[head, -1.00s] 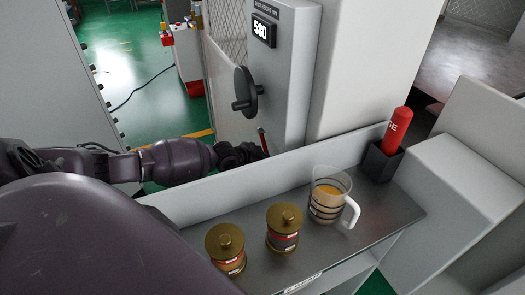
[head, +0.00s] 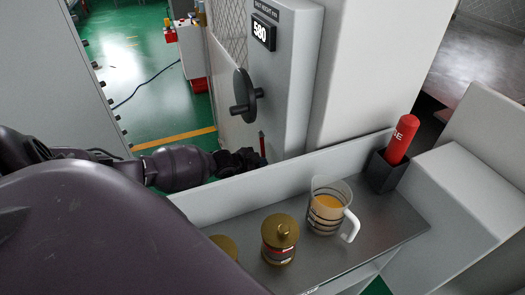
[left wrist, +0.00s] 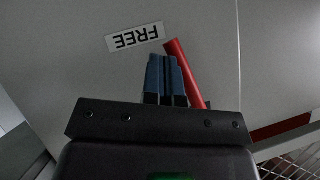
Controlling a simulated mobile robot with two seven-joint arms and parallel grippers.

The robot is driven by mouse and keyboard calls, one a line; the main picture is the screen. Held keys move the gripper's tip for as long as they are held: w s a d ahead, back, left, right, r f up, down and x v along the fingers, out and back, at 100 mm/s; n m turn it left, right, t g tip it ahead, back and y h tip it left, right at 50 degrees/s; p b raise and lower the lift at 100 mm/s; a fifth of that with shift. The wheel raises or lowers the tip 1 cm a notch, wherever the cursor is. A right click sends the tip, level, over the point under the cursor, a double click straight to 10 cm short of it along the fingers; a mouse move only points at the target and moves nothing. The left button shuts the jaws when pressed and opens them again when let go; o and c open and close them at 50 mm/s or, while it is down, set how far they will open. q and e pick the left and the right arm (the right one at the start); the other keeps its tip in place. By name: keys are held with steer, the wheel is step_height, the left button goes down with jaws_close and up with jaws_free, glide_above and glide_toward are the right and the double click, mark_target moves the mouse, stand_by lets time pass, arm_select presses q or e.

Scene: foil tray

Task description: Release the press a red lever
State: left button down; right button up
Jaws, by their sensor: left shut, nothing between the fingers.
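The red lever (left wrist: 185,72) is a slim rod on the grey press face, beside a "FREE" label (left wrist: 135,37) that appears upside down in the left wrist view. In the head view the lever (head: 262,143) is a thin red strip low on the press column. My left gripper (left wrist: 166,76) has blue fingers shut together with nothing between them. The fingers lie just left of the lever in the wrist view; I cannot tell whether they touch it. In the head view the left gripper (head: 259,160) is below the lever and hides its lower end. My right gripper is out of view.
A black handwheel (head: 243,96) and a "580" display (head: 262,31) are above the lever. A shelf (head: 385,225) in front holds a mug (head: 328,212), brass-lidded jars (head: 280,240) and a black holder (head: 386,172) with a red tube. Its raised back edge runs close to my left gripper.

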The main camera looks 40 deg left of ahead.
arm_select(q)
steer(key=shift+a+f, duration=0.1)
steer(key=shift+a, duration=0.1)
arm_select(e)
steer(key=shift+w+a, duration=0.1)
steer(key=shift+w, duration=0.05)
arm_select(q)
steer(key=shift+w, duration=0.1)
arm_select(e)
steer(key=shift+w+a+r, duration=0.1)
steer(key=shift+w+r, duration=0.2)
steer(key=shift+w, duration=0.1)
arm_select(q)
steer(key=p+v, duration=0.1)
steer(key=v, duration=0.9)
steer(key=shift+s+a, duration=0.15)
steer(key=shift+s, duration=0.2)
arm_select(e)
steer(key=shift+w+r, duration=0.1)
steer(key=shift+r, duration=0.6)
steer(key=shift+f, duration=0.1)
